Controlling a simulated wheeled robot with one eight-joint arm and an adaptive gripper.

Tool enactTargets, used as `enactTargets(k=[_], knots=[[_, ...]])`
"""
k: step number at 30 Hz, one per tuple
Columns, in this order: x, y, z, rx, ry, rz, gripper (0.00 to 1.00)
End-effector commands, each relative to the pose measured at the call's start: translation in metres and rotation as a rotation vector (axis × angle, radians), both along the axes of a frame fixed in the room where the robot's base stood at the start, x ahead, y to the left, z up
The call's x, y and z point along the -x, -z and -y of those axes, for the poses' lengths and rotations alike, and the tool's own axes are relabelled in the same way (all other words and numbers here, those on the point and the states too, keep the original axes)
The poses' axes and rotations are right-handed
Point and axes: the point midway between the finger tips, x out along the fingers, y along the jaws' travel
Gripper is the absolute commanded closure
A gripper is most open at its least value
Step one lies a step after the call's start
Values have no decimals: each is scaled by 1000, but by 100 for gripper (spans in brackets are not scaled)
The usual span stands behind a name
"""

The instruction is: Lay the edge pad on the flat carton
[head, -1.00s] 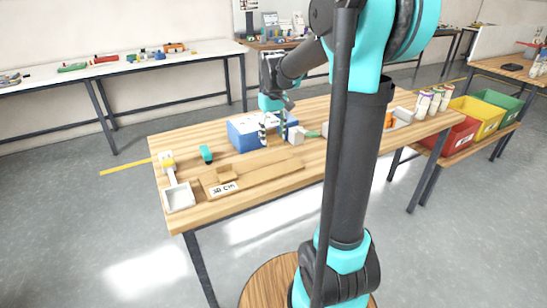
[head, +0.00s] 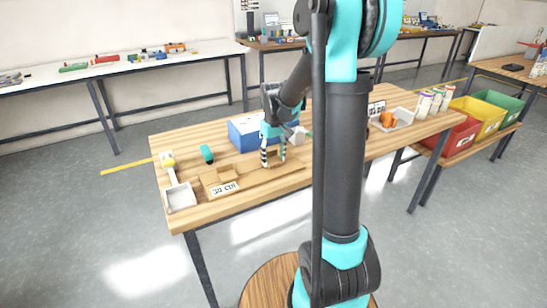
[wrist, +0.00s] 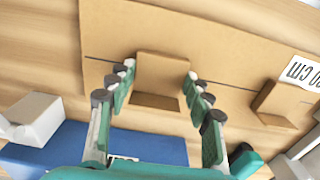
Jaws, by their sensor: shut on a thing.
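The edge pad (wrist: 158,80) is a small brown cardboard piece seen between my fingers in the wrist view. My gripper (head: 273,165) is shut on it, with one finger at each side. The flat carton (head: 291,173) is a long brown sheet near the table's front edge; it fills much of the wrist view (wrist: 225,45) too. The gripper and pad are over the carton's middle, low and close to it. I cannot tell whether the pad touches the carton. A second brown piece (wrist: 278,103) sits on the carton, near a white label (wrist: 303,73).
A blue box (head: 243,133) stands behind the carton, with a white block (head: 297,136) beside it. A teal object (head: 207,153) and a white tray (head: 181,198) are at the left. A tray with orange items (head: 389,119) is at the right.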

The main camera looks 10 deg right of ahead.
Motion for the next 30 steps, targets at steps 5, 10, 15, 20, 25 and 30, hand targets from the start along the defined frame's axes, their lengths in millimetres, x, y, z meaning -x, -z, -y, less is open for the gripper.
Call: enactTargets(k=[5, 10, 15, 20, 25, 30], knots=[[0, 2, 0, 0, 0, 0, 42], [0, 2, 0, 0, 0, 0, 29], [0, 2, 0, 0, 0, 0, 29], [0, -2, 0, 0, 0, 0, 29], [0, -24, 0, 0, 0, 0, 29], [0, -59, 0, 0, 0, 0, 29]])
